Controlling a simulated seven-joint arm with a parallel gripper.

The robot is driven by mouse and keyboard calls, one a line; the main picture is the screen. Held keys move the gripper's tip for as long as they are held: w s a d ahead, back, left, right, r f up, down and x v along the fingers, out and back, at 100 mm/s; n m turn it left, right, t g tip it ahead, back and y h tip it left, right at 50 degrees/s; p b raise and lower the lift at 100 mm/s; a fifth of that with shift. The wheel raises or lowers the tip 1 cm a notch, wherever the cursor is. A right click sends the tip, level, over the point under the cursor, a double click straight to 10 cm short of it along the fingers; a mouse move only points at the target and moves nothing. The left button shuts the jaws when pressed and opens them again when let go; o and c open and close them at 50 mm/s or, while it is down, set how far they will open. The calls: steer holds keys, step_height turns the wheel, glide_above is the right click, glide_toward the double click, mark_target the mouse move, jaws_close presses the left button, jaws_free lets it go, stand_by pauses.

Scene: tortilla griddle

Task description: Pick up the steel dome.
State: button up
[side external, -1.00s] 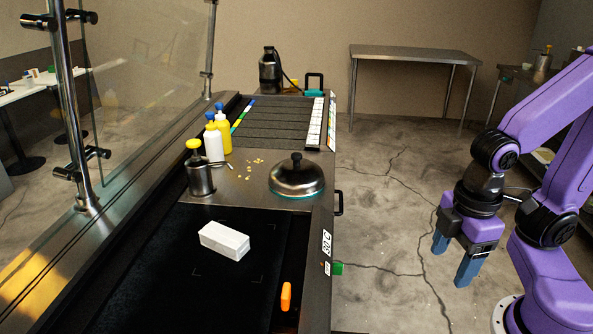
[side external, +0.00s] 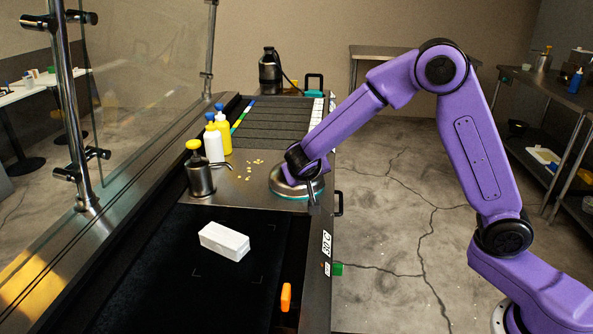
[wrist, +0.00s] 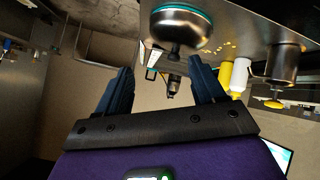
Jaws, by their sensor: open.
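The steel dome (side external: 284,187) sits on the steel counter, a low round cover with a teal rim. In the side view my wrist is in front of it and hides its top and knob. In the wrist view the dome (wrist: 180,27) is at the top, upside down in the picture, beyond the fingertips. My gripper (wrist: 160,69) is open, its two blue fingers spread with nothing between them. The fingers look apart from the dome. In the side view the fingers are mostly hidden, so their height over the dome is unclear.
Left of the dome are a steel pump pot (side external: 200,172), a white bottle (side external: 213,146), a yellow bottle (side external: 224,136) and scattered yellow bits (side external: 250,172). A white block (side external: 224,241) and an orange item (side external: 286,297) lie on the black griddle (side external: 170,270) in front.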

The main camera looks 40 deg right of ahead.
steer(key=w+d+f+m+t, duration=0.1)
steer(key=w+d+f, duration=0.1)
steer(key=w, duration=0.4)
steer(key=w+d+f+m+h, duration=0.1)
steer(key=w+d+f+m, duration=0.1)
steer(key=w+d, duration=0.3)
steer(key=w+d+f+m+t+h, duration=0.1)
steer(key=w+d+f+m, duration=0.1)
steer(key=w, duration=0.5)
steer(key=shift+w+d+f+t, duration=0.15)
steer(key=shift+d+f, duration=0.2)
steer(key=shift+d, duration=0.1)
steer(key=shift+w+d+f+t, duration=0.15)
steer(key=shift+d+f, duration=0.15)
steer(key=shift+d, duration=0.15)
steer(key=shift+x, duration=2.55)
steer(key=shift+w+a, duration=0.15)
steer(key=shift+w, duration=0.05)
steer(key=c, duration=1.2)
